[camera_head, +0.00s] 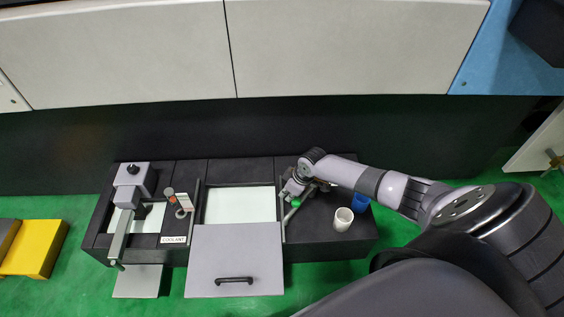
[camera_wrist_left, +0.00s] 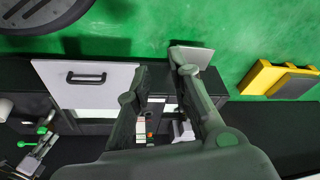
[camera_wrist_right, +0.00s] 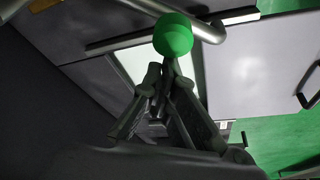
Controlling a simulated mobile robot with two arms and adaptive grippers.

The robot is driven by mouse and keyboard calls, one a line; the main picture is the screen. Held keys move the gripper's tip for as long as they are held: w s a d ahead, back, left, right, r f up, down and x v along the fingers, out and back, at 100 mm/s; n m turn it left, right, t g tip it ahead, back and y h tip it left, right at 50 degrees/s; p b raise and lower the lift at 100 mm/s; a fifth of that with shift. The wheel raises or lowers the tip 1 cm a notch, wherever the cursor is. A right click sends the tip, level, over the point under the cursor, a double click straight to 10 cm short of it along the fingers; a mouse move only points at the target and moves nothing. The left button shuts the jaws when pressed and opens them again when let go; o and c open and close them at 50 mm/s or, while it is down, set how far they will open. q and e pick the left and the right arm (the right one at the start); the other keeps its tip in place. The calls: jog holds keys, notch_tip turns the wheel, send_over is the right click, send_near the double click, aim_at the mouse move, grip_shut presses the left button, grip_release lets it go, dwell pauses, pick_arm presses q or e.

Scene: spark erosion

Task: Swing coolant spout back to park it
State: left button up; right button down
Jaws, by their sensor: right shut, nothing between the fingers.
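A bent metal tube (camera_wrist_right: 205,32), which looks like the coolant spout, carries a green ball (camera_wrist_right: 173,35). In the head view the green ball (camera_head: 295,202) is at the right side of the white-floored opening. My right gripper (camera_head: 291,190) is right by the ball. In the right wrist view its fingertips (camera_wrist_right: 162,72) are together, just below the ball in the picture, with nothing between them; I cannot tell whether they touch it. The gripper partly hides the tube in the head view. My left gripper (camera_wrist_left: 160,68) is open and empty, in the left wrist view only.
A grey door with a black handle (camera_head: 236,270) is in front of the opening. A white cup (camera_head: 343,219) and a blue cup (camera_head: 361,203) stand at the right. A yellow block (camera_head: 38,249) lies on the floor.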

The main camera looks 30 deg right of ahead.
aim_at(295, 203)
jog(key=s+n, duration=0.2)
jog(key=s+d+n+y, duration=0.1)
jog(key=s, duration=0.1)
jog(key=shift+f+n+g+b, duration=0.1)
jog(key=shift+n+g+b, duration=0.2)
jog(key=shift+g, duration=0.1)
jog(key=shift+s+d+n, duration=0.35)
jog(key=shift+s+n, duration=0.35)
jog(key=shift+n, duration=0.1)
pick_arm(q)
jog(key=shift+w+p, duration=0.2)
jog(key=shift+p, duration=0.1)
pick_arm(e)
jog(key=shift+s+d, duration=0.45)
jog(key=shift+s, duration=0.15)
jog(key=shift+s+d, duration=0.4)
jog(key=shift+s, duration=0.2)
pick_arm(q)
jog(key=shift+s, duration=0.1)
